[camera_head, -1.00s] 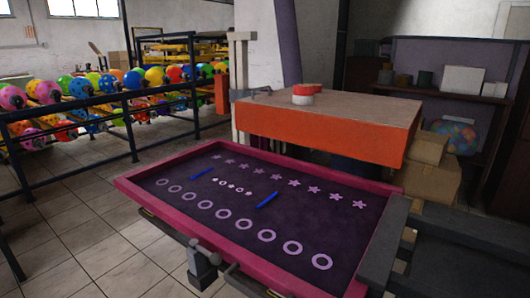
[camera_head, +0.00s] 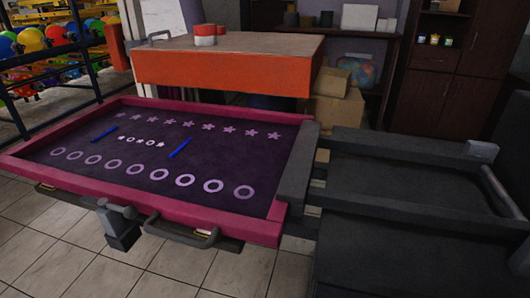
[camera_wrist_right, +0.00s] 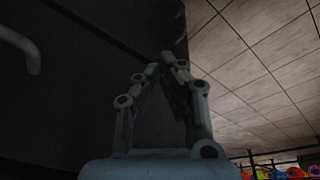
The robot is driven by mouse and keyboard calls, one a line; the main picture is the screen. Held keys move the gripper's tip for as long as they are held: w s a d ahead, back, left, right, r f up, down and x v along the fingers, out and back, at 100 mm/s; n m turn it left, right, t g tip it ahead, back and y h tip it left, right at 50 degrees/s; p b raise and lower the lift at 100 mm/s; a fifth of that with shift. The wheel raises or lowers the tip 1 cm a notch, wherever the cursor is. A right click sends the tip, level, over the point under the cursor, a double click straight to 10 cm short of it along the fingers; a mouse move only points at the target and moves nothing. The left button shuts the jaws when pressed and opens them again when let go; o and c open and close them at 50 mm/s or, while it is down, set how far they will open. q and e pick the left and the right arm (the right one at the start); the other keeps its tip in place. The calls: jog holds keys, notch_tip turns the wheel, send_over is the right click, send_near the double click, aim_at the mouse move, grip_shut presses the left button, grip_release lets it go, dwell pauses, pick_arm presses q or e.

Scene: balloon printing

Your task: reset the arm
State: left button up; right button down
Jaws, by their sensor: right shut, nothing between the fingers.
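My right gripper (camera_wrist_right: 168,66) shows in the right wrist view. Its fingers meet at the tips and hold nothing. A dark panel fills the left and middle behind it, and I cannot tell how far off it is. Neither arm shows in the head view, and my left gripper is in no view. The printing screen, a pink frame (camera_head: 238,222) with a dark sheet (camera_head: 85,165) of star and ring shapes, stands at the left and centre of the head view. Two blue strips lie on the sheet.
An orange-fronted table (camera_head: 225,75) with red-and-white cans (camera_head: 206,35) stands behind the frame. A dark machine bed (camera_head: 400,185) adjoins the frame at right. Balloon racks (camera_head: 60,60) stand far left. Tiled floor (camera_head: 150,275) is clear in front.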

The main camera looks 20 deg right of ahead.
jog(key=s+d+f+g+b, duration=0.1)
jog(key=s+f+b, duration=0.3)
jog(key=s+f, duration=1.6)
notch_tip(320, 180, down, 4)
jog(key=shift+d+f+g+b, duration=0.1)
jog(key=shift+d+g+b, duration=0.05)
jog(key=shift+g+b, duration=0.2)
